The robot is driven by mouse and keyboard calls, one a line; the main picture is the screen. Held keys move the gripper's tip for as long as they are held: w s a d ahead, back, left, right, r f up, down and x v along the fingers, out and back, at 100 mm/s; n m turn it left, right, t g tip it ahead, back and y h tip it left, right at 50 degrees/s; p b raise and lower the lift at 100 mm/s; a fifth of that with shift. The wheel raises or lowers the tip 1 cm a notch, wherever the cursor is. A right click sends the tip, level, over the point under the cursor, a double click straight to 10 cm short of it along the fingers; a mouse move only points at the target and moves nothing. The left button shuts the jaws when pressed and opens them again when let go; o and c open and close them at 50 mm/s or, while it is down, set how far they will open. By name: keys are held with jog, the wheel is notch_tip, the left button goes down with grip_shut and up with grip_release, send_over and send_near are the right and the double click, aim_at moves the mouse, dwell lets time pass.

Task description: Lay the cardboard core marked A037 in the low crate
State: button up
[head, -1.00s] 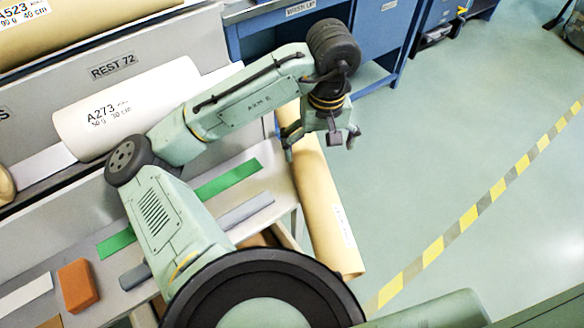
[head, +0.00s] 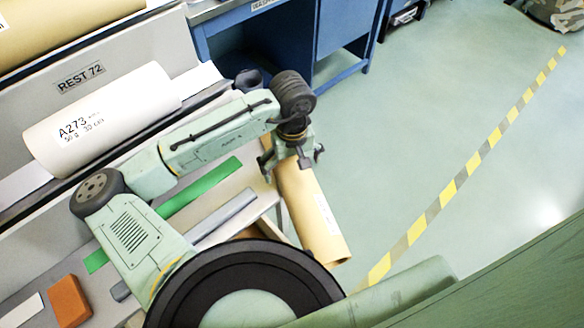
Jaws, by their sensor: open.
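A tan cardboard tube (head: 312,215) with a white label slants down past the right end of the grey bench. Its label is too small to read, so I cannot tell whether it is A037. My gripper (head: 293,160) is open, with its fingers spread over the tube's upper end. That end is partly hidden by the gripper, and I cannot tell whether they touch. I cannot make out the low crate for certain; my own body covers the area below the bench end.
A white roll marked A273 (head: 105,115) lies in the rack by the REST 72 label (head: 80,77). A green strip (head: 200,187), a grey bar (head: 222,217) and an orange block (head: 69,301) lie on the bench. A blue workbench (head: 335,45) stands behind.

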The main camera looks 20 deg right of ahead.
jog(key=shift+f, duration=0.1)
jog(key=shift+c, duration=0.2)
jog(key=c, duration=2)
